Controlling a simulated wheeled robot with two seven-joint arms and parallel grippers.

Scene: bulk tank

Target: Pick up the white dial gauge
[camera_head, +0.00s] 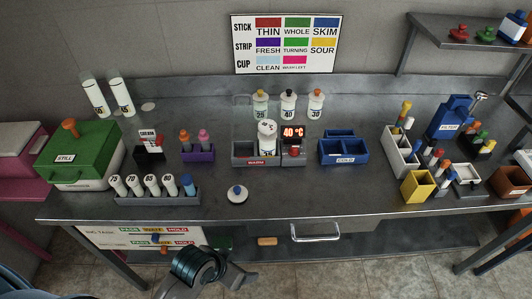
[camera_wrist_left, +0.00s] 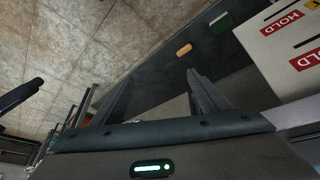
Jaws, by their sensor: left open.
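No thing shows a clearly readable dial. A small round white piece with a blue knob (camera_head: 237,195) sits alone near the bench's front edge; I cannot tell whether it is the dial gauge. Several white round-topped pieces marked with numbers (camera_head: 152,186) stand in a grey rack (camera_head: 157,200) to its left. My left gripper (camera_head: 243,279) is in front of the bench, below its front edge and apart from these things. In the left wrist view its two fingers (camera_wrist_left: 163,85) are spread with nothing between them. My right gripper is not in view.
The steel bench (camera_head: 330,199) has a drawer handle (camera_head: 316,233) in front. A green box (camera_head: 82,154) stands at left, a grey holder with a white bottle (camera_head: 267,136) mid-bench, blue (camera_head: 344,150) and yellow (camera_head: 417,187) containers at right. An orange piece (camera_head: 267,241) lies on the lower shelf.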

